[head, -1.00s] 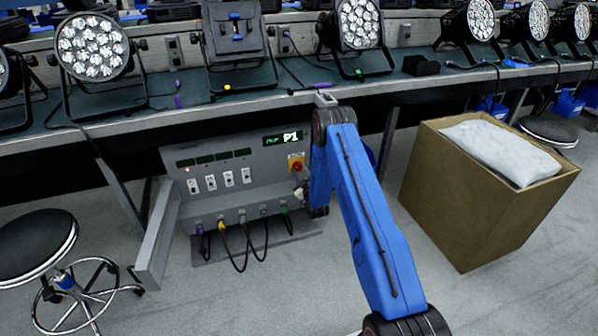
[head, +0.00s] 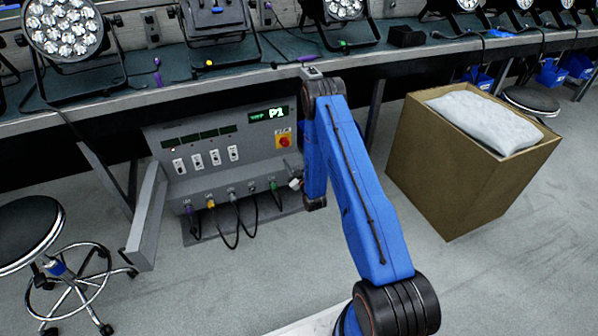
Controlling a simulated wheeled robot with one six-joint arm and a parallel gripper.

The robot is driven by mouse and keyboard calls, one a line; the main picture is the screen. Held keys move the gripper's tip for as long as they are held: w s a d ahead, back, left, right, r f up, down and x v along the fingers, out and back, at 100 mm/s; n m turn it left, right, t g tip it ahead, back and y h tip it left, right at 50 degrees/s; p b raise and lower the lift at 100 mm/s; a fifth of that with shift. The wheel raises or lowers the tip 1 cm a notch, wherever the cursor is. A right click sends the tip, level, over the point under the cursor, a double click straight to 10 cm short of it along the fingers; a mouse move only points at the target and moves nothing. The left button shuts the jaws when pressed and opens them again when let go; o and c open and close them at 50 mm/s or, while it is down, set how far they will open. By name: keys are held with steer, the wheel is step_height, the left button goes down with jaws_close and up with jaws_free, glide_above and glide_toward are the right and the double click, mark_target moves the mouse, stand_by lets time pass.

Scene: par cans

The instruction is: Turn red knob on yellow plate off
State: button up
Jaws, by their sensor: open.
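My gripper (head: 295,183) shows as a small pale shape below the knob, at the panel's lower right, beside my blue arm. It is open and apart from the knob. My wrist and arm hide part of it and the panel's right edge.
A green display reading P1 (head: 269,114) is above the knob. White switches (head: 214,158) line the panel, with cables (head: 236,222) plugged in below. A black stool (head: 35,235) stands left. A cardboard box (head: 445,165) stands right. The bench edge (head: 210,82) overhangs.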

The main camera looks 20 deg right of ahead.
steer(key=s, duration=0.7)
steer(key=shift+s+f, duration=0.35)
steer(key=shift+f, duration=0.1)
steer(key=w+a+r+m+g, duration=0.1)
steer(key=w+r+g, duration=0.1)
steer(key=r, duration=0.7)
steer(key=w+a+r+g, duration=0.1)
steer(key=w+r+g, duration=0.1)
steer(key=r, duration=0.7)
steer(key=s+a+r+m+g, duration=0.1)
steer(key=s+r+g, duration=0.1)
steer(key=s+r, duration=0.45)
steer(key=s+a+r+m+g, duration=0.1)
steer(key=s+r, duration=0.2)
steer(key=r, duration=0.6)
steer(key=s+a+r+m+g, duration=0.15)
steer(key=s+r, duration=0.35)
steer(key=s, duration=0.5)
steer(key=s+a+r+m+g, duration=0.15)
steer(key=s+r, duration=0.25)
steer(key=s, duration=0.6)
steer(key=s+a+r+m+g, duration=0.1)
steer(key=s+g, duration=0.3)
steer(key=s, duration=2.2)
steer(key=shift+a+r+g, duration=0.2)
steer(key=shift+r+g, duration=0.1)
steer(key=shift+r, duration=0.2)
